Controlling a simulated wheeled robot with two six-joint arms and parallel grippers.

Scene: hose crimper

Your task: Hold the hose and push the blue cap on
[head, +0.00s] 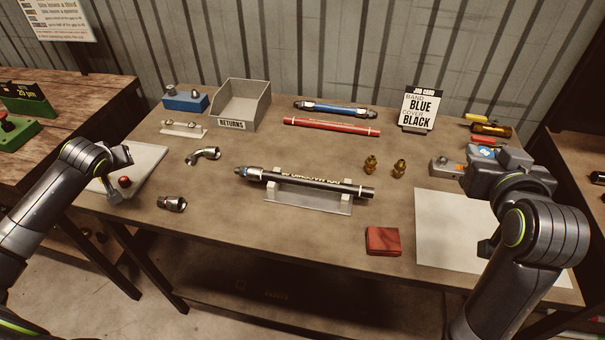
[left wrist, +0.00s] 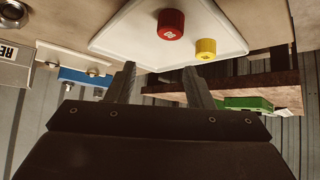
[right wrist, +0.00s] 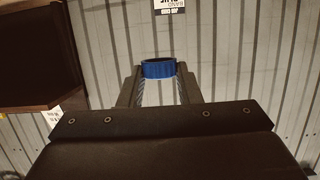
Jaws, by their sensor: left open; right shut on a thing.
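The black hose (head: 318,183) with gold lettering lies across a light cradle (head: 312,200) in the middle of the bench. Its left end carries a metal fitting with a blue band, and its right end has a metal ferrule. My right gripper (right wrist: 160,90) is shut on the blue cap (right wrist: 158,70), held up toward the wall in the right wrist view. In the head view that gripper is right of the hose, well apart from it. My left gripper (left wrist: 160,70) is open and empty near the white tray (left wrist: 115,38), left of the hose.
A red cap (left wrist: 171,23) and a yellow cap (left wrist: 205,48) sit on the tray. A returns bin (head: 241,105), red hose (head: 331,126) and job card (head: 418,107) stand behind.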

